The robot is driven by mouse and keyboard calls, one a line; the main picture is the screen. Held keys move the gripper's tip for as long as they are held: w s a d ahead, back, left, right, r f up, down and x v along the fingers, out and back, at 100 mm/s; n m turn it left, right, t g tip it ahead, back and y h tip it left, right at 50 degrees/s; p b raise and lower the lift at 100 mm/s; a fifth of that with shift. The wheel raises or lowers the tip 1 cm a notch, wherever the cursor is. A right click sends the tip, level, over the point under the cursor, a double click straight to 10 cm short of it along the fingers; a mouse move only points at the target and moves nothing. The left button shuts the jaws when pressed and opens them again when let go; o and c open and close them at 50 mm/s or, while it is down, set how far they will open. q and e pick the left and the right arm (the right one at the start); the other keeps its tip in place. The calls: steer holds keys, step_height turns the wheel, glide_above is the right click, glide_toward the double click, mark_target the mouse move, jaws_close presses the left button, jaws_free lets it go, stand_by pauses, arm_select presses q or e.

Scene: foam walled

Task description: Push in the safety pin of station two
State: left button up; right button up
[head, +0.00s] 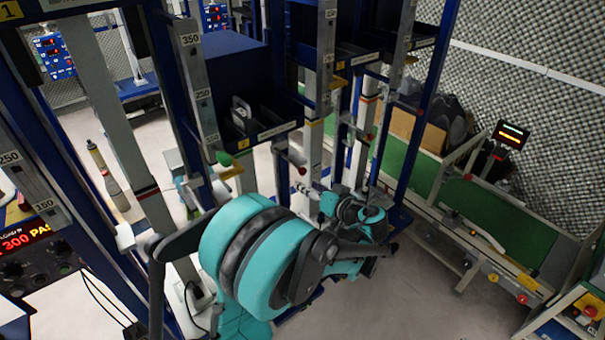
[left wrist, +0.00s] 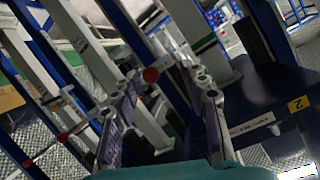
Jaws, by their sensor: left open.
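The station two shelf (head: 240,85) carries a yellow "2" label, and its dark shelf with the label also shows at the right of the left wrist view (left wrist: 262,92). The safety pin of station two has a red round knob (head: 302,170), beside the shelf's right post. In the left wrist view the red knob (left wrist: 150,75) appears between my finger tips, closer to the left finger. My left gripper (head: 306,189) is open just below and beside the knob; its two spread fingers frame the left wrist view (left wrist: 168,80). I cannot tell whether they touch the knob. My right gripper is not in view.
Blue and grey posts of neighbouring stations stand close around my arm. A green conveyor (head: 500,215) runs at the right. Grey floor (head: 400,300) is open at the lower right.

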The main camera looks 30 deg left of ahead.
mark_target(305, 173)
arm_select(q)
steer(key=w+a+y, duration=0.1)
steer(key=w+a, duration=0.1)
steer(key=w+a+n+y+b, duration=0.1)
steer(key=w+a, duration=0.1)
steer(key=w+a+f+n+y+b, duration=0.1)
steer(key=w+a, duration=0.1)
steer(key=shift+w+a, duration=0.1)
stand_by(0.5)
steer(key=shift+c, duration=0.3)
jaws_close()
